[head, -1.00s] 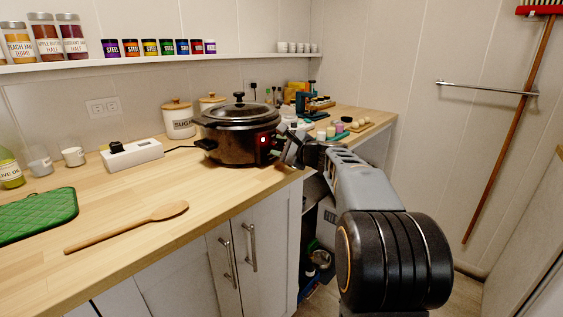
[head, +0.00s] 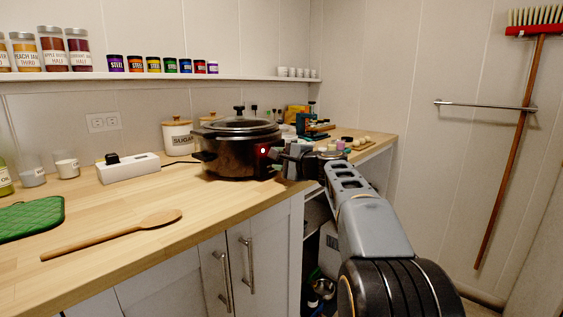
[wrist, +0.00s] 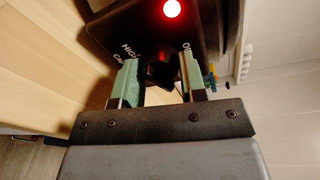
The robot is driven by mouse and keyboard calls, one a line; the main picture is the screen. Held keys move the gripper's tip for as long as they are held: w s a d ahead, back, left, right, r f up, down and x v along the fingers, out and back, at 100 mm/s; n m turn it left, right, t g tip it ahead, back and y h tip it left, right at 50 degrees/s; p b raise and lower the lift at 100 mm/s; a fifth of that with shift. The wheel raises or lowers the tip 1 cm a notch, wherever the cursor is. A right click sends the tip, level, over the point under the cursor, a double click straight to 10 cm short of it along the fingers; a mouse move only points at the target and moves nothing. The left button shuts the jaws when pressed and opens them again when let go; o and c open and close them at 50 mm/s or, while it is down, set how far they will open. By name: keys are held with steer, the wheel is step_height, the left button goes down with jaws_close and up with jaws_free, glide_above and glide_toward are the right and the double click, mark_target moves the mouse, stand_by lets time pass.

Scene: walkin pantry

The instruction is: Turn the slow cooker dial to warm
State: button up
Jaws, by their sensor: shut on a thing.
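The dark slow cooker (head: 228,158) with a lid and black knob stands on the wooden counter. Its control panel faces right toward my arm, with a lit red light (wrist: 172,8). My gripper (head: 280,154) is at that panel. In the wrist view my gripper (wrist: 160,82) has its two green-padded fingers on either side of the dark dial (wrist: 160,70), shut on it. Printed "HIGH" shows left of the dial, and a label starting with "O" shows at its right. Part of the lettering and the dial's pointer are hidden or too dark to read.
A white power strip (head: 128,168) and a sugar canister (head: 177,138) stand left of the cooker. A wooden spoon (head: 110,236) and a green mat (head: 30,218) lie on the counter. Small jars and a dark blue device (head: 306,124) stand behind my gripper.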

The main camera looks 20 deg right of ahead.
steer(key=o, duration=0.9)
steer(key=p+v, duration=0.1)
steer(key=v, duration=1.2)
steer(key=shift+s+d, duration=0.1)
steer(key=shift+s, duration=0.3)
steer(key=s+a+r+n+g+p, duration=0.1)
steer(key=s+a+n+g+p, duration=0.25)
steer(key=a+p, duration=0.45)
steer(key=s+a+r+n+g+p, duration=0.15)
steer(key=a+n+g+p, duration=0.35)
steer(key=p, duration=0.5)
steer(key=s+a+n+g+h+p, duration=0.1)
steer(key=s+n+h+p, duration=0.1)
steer(key=s+p, duration=0.2)
steer(key=s+a+r+n+g+h+p, duration=0.1)
steer(key=s+n+p, duration=0.2)
steer(key=p, duration=0.3)
steer(key=s+a+r+n+g+h+p, duration=0.1)
steer(key=s+n+g+h+p, duration=0.1)
steer(key=s+p, duration=0.3)
steer(key=shift+a+n+h, duration=0.25)
steer(key=shift+n+h, duration=0.05)
steer(key=shift+n, duration=0.45)
